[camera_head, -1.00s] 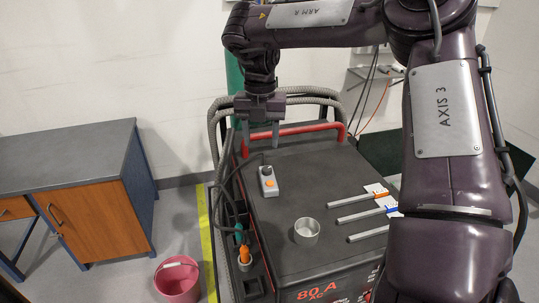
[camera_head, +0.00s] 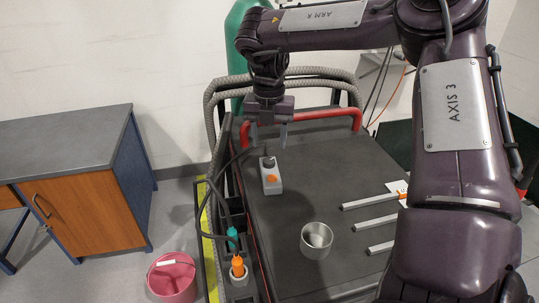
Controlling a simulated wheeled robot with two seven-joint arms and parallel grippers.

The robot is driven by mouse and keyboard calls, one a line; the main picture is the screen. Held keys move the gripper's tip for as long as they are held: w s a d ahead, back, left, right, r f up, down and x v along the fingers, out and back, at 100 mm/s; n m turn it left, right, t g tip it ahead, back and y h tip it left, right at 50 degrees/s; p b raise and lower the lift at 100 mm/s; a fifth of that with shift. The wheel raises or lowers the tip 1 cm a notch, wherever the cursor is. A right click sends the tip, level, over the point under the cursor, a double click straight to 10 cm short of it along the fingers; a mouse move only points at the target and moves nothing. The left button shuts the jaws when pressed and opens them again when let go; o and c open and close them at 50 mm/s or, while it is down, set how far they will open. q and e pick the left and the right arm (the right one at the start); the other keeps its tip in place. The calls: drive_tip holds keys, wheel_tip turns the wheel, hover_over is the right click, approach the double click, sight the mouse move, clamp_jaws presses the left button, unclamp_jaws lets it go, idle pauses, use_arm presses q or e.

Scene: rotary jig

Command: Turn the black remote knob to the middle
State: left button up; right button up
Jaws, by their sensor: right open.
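The remote (camera_head: 271,181) is a small grey box with an orange button, lying on the dark top of the welding machine (camera_head: 300,200) near its left edge. Its black knob (camera_head: 267,161) is at the far end of the box; which way the knob points is too small to tell. My right gripper (camera_head: 268,138) hangs down with its two fingers apart and empty. In the picture its fingertips are just above and to either side of the knob, and no contact shows. My left gripper is not in view.
A metal cup (camera_head: 317,240) and several grey rods (camera_head: 370,200) lie on the machine top. A red handle bar (camera_head: 325,115) runs along its back. A pink bucket (camera_head: 172,278) stands on the floor.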

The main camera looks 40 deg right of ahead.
sight(269, 160)
wheel_tip(269, 160, down, 5)
drive_tip(key=shift+s+a+r+p, duration=0.15)
drive_tip(key=shift+r+p, duration=0.05)
drive_tip(key=shift+p, duration=0.25)
drive_tip(key=shift+f, duration=0.35)
drive_tip(key=shift+r, duration=0.1)
drive_tip(key=shift+c, duration=1)
drive_tip(key=c, duration=0.8)
